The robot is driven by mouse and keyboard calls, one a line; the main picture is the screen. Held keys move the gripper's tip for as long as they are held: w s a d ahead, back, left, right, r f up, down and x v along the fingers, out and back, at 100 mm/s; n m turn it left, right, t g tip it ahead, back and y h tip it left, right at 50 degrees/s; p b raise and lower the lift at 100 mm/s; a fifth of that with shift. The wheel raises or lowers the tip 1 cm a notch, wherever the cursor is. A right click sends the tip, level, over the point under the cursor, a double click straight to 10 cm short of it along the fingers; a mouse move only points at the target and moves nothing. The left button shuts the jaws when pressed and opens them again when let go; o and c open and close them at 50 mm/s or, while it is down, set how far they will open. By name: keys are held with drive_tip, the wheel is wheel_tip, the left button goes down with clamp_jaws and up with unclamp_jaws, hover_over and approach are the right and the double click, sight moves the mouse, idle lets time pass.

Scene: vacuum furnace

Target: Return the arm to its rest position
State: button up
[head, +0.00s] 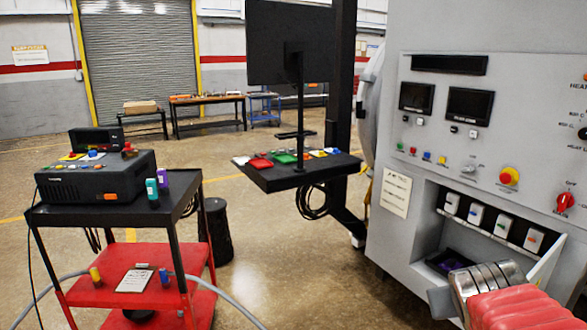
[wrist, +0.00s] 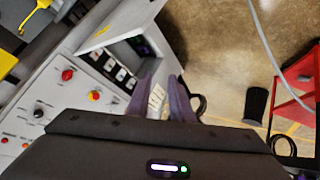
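My gripper (wrist: 162,82) shows in the wrist view as two dark purplish fingers with a clear gap between them. It is open, and I see nothing held. The floor and a pale label on the cabinet show behind the gap. In the head view a red ribbed sleeve and grey banded joint, which look like part of my arm, reach in at the lower right, in front of the furnace cabinet (head: 420,150). The fingers cannot be made out in the head view.
The cabinet's open recess (head: 445,262) and switch row are close to the arm. A monitor stand with a black shelf (head: 300,172) stands mid-view. A red and black cart (head: 120,290) with a black instrument (head: 95,178) is at left. Floor between them is mostly clear.

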drive_tip(key=s+a+f+g+y, duration=0.1)
drive_tip(key=s+a+f+y, duration=0.1)
drive_tip(key=s+a, duration=0.3)
drive_tip(key=s+a+f+n+g+y, duration=0.1)
drive_tip(key=s+a, duration=0.5)
drive_tip(key=a, duration=0.8)
drive_tip(key=shift+s+a+f+y, duration=0.3)
drive_tip(key=shift+f+y, duration=0.25)
drive_tip(key=shift+y, duration=0.65)
drive_tip(key=shift+s, duration=0.1)
